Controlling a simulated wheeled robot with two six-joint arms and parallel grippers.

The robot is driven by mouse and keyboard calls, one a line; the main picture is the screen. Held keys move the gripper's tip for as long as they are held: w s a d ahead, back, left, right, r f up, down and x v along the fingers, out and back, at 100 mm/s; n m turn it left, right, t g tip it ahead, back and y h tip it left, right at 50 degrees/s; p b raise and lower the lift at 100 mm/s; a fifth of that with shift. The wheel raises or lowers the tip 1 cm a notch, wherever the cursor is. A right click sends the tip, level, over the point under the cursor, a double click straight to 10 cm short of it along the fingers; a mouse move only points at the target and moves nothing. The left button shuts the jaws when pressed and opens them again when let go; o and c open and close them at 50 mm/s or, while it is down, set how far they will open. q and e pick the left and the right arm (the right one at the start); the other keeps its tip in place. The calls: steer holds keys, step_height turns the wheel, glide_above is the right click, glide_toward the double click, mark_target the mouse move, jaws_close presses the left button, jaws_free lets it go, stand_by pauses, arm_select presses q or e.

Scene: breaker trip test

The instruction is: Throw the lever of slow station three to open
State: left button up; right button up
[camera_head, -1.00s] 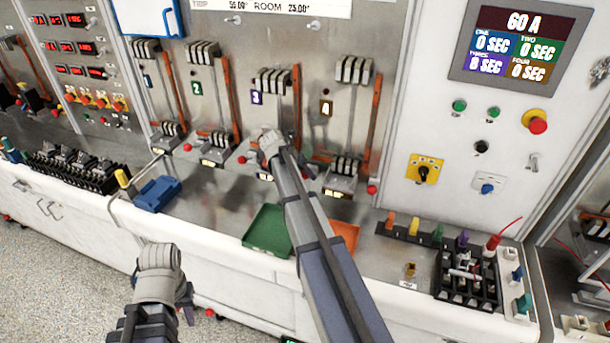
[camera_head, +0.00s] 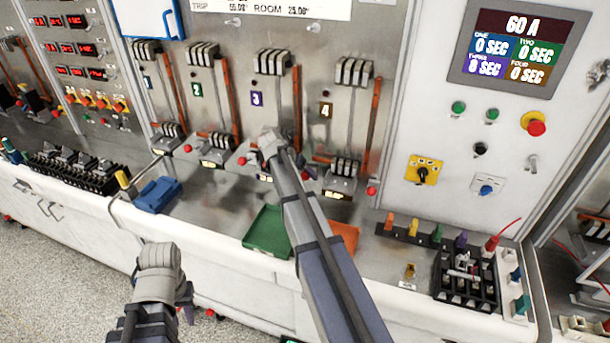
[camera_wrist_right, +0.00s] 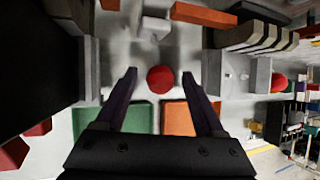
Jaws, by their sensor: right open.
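Station three carries a purple "3" tag (camera_head: 257,98) on the metal panel. Its grey ridged upper block (camera_head: 271,62) stands high, in line with its neighbours, beside an orange-brown bar (camera_head: 297,95). My right arm covers most of its lower part in the head view. In the right wrist view my right gripper (camera_wrist_right: 160,76) is open, with a red knob (camera_wrist_right: 160,79) between its fingers as seen from there. I see no closing on it; contact cannot be told. My left gripper (camera_head: 186,300) hangs low in front of the bench; its fingers are mostly hidden.
Station four's lower block (camera_head: 344,166) and red knob (camera_head: 372,190) stand just right of my right arm. A green tray (camera_head: 266,232) and an orange tray (camera_head: 345,235) lie below. A blue tray (camera_head: 158,194) lies left.

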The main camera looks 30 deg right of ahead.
steer(key=p+v, duration=0.5)
steer(key=v, duration=0.1)
steer(key=shift+a+r, duration=0.25)
steer(key=shift+r, duration=0.1)
stand_by(0.4)
steer(key=s+a+f+m+y+b, duration=0.1)
steer(key=s+a+f+m+b, duration=0.3)
steer(key=s+a+m, duration=0.3)
steer(key=s+a+f+m+g+y+b, duration=0.1)
steer(key=s+a+f+m+b, duration=0.4)
steer(key=s+a, duration=0.5)
steer(key=s+a+f+m+y+b, duration=0.3)
steer(key=s+a+f+m, duration=0.5)
steer(key=a, duration=0.7)
steer(key=shift+s+a+m+b, duration=0.3)
steer(key=shift+s+m+b, duration=0.4)
steer(key=shift+m, duration=0.5)
